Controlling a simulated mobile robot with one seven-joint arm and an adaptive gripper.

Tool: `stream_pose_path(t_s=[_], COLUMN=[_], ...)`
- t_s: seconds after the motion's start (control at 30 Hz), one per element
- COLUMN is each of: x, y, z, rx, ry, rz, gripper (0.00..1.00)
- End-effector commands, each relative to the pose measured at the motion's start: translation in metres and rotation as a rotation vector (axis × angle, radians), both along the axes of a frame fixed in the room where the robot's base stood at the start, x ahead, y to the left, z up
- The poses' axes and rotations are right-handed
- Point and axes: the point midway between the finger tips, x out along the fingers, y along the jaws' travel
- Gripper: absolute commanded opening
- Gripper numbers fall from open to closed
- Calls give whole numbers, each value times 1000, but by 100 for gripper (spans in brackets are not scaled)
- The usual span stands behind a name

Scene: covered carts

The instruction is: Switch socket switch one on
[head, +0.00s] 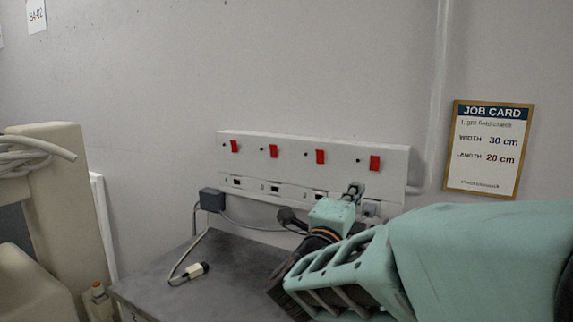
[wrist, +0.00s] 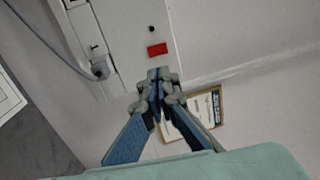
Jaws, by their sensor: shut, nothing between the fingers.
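A white socket panel (head: 290,140) is fixed to the wall, with a row of several red switches above its sockets. My gripper (head: 355,188) is shut and empty, in front of the right part of the panel, a little below the rightmost switch. In the wrist view the shut fingertips (wrist: 160,76) point at the panel's end, just below a red switch (wrist: 157,50) in the picture. Touching cannot be told.
A dark grey tabletop (head: 225,262) lies below the panel, with a cable and its white-and-black connector (head: 196,270). A dark plug (head: 211,199) is at the panel's left end. A job card (head: 489,148) hangs to the right. A beige cart (head: 60,190) stands left.

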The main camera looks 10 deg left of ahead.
Motion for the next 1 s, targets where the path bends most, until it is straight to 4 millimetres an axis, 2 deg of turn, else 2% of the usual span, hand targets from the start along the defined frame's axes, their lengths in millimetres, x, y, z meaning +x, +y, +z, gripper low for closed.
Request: stream_pose_path(t_s=[0.03,0.17,0.33,0.8,1.0], x=[-2,-2,11,98,121], y=[0,0,-6,-43,-52], z=[6,6,9,21,24], rx=[2,2,3,3,2], ry=[-11,-11,-10,-4,-4], rz=[1,1,-2,-2,-2], gripper=[0,0,0,0,0])
